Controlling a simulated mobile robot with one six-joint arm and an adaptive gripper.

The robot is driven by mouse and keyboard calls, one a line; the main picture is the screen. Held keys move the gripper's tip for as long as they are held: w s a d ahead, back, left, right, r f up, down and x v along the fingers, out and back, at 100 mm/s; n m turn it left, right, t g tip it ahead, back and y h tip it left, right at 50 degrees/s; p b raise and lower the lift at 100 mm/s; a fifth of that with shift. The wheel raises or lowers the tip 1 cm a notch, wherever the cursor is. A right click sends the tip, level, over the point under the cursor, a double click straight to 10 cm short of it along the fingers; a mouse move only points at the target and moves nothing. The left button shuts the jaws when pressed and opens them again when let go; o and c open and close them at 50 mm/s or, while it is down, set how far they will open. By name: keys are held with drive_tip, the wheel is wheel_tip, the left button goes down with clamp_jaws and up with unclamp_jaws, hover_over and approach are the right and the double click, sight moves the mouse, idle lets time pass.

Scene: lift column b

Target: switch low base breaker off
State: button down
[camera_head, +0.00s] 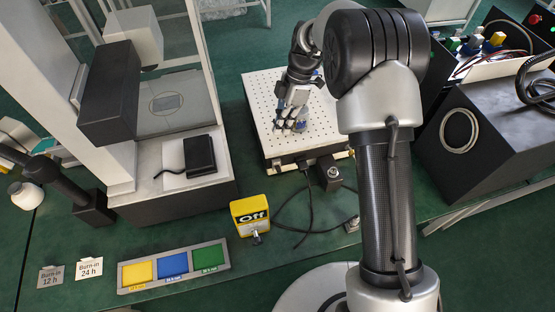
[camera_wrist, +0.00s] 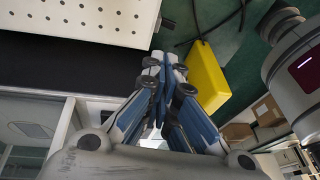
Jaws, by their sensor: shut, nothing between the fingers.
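My gripper (camera_head: 290,122) is over the white perforated plate in the head view, pointing down. Its fingers are together with nothing between them; the fingertips also show in the wrist view (camera_wrist: 165,62). No part is clearly marked as the low base breaker. A yellow block labelled "Off" (camera_head: 250,212) stands on the green bench, in front and to the left of the plate, with a small metal piece at its foot. A yellow block (camera_wrist: 205,80) shows beyond and right of the fingertips in the wrist view, apart from them as far as I can see.
The perforated plate (camera_head: 262,98) has a small dark device (camera_head: 327,173) at its front edge and loose black cables nearby. A tray of yellow, blue and green pads (camera_head: 227,262) lies at the front. A white-framed machine (camera_head: 205,60) stands left, a black sloped box (camera_head: 490,135) right.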

drive_tip(key=b, duration=0.3)
approach(277, 169)
drive_tip(key=a+f, duration=0.1)
drive_tip(key=s+a+f, duration=0.1)
drive_tip(key=f, duration=0.1)
drive_tip(key=a+f, duration=0.1)
drive_tip(key=shift+s+f, duration=0.15)
drive_tip(key=shift+f, duration=0.15)
drive_tip(key=shift+s+d+f, duration=0.15)
drive_tip(key=shift+s+f, duration=0.15)
drive_tip(key=shift+f, duration=0.25)
drive_tip(key=shift+s+d+f+b, duration=0.2)
drive_tip(key=shift+s+b, duration=0.25)
drive_tip(key=shift+b, duration=0.35)
drive_tip(key=shift+s+f+b, duration=0.45)
drive_tip(key=shift+b, duration=0.2)
drive_tip(key=shift+s+d+f+b, duration=0.2)
drive_tip(key=shift+s+f+b, duration=0.35)
drive_tip(key=shift+b, duration=0.3)
drive_tip(key=shift+w, duration=0.1)
